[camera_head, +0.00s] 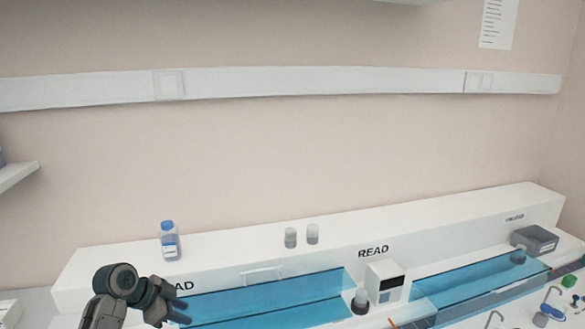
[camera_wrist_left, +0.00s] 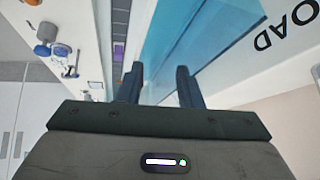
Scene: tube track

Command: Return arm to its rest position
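My left gripper (camera_head: 183,303) is at the bottom left of the head view, over the left end of the white track bench (camera_head: 215,262), and hides part of a label ending in "AD". In the left wrist view the fingers of this gripper (camera_wrist_left: 158,85) stand apart with nothing between them, so it is open and empty. The blue track cover (camera_head: 270,298) lies just right of the gripper in the head view and shows beyond the fingers in the wrist view (camera_wrist_left: 200,40). My right arm and gripper are not in view.
A blue-capped bottle (camera_head: 169,242) and two small grey-capped jars (camera_head: 301,236) stand on the bench's back ledge. A white reader box (camera_head: 385,282) stands mid-track under "READ". A grey box (camera_head: 535,241) sits at the right end. Small items (camera_head: 552,304) lie at lower right. The space above is open.

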